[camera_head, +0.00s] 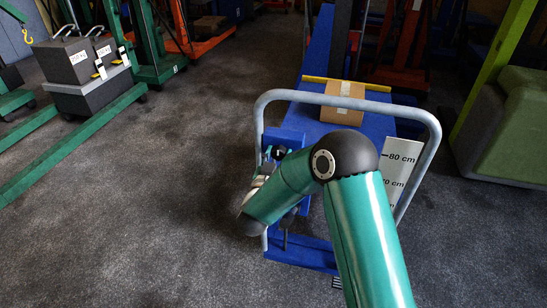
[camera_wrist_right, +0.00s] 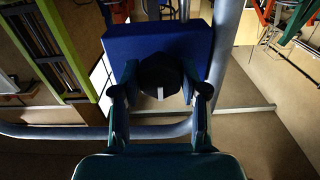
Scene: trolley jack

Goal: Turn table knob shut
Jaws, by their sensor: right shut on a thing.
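The knob (camera_wrist_right: 160,72) is black and round with a pale mark, in front of a blue block (camera_wrist_right: 155,40) in the right wrist view. My right gripper (camera_wrist_right: 161,95) has one finger on each side of the knob and is shut on it. In the head view my right gripper (camera_head: 275,154) is at the blue housing at the left of the blue lift table (camera_head: 314,118), partly hidden by my green arm. The knob is hard to make out there. My left gripper is not in view.
A grey tube handle (camera_head: 262,98) arches around the table's near end, close to my right arm. A cardboard box (camera_head: 343,100) sits on the table. A height scale (camera_head: 401,158) stands at the right. Grey weights (camera_head: 66,62) and green legs are at the left; the floor between is clear.

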